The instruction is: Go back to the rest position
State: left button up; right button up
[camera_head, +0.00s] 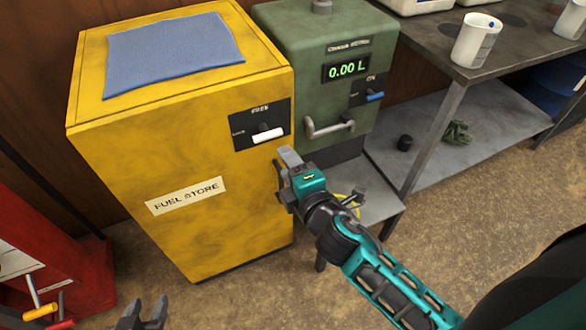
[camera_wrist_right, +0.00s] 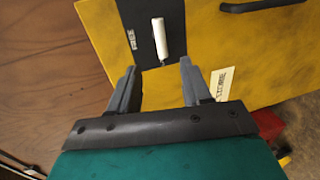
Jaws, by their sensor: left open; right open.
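My right gripper (camera_head: 283,168) is open and empty in front of the yellow fuel store cabinet (camera_head: 190,215). It is just below and right of the cabinet's white lever (camera_head: 268,135), which sits on a black lock/free plate (camera_head: 246,128). In the right wrist view, the open fingers (camera_wrist_right: 158,72) point toward the white lever (camera_wrist_right: 158,38) and stand apart from it. The lever lies beyond the fingertips, roughly between them. My left gripper (camera_head: 147,310) is open and empty at the bottom left edge, with only its fingers in view.
A green dispenser (camera_head: 310,85) reading 0.00 L stands right of the cabinet, with a grey handle (camera_head: 330,128) and blue switch. A grey bench (camera_head: 500,60) holds a white cup (camera_head: 476,40). A red machine (camera_head: 50,255) is at left. The floor in front is open.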

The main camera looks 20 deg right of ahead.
jog(key=shift+s+r, duration=0.15)
jog(key=shift+s, duration=0.65)
jog(key=s+d+f+m+g+y, duration=0.1)
jog(key=s+f+m+g, duration=0.4)
jog(key=s+f+m, duration=0.5)
jog(key=f+m, duration=0.1)
jog(key=m, duration=0.5)
jog(key=shift+s+d+f+p, duration=0.3)
jog(key=shift+s+f+p, duration=0.05)
jog(key=shift+s+f, duration=0.05)
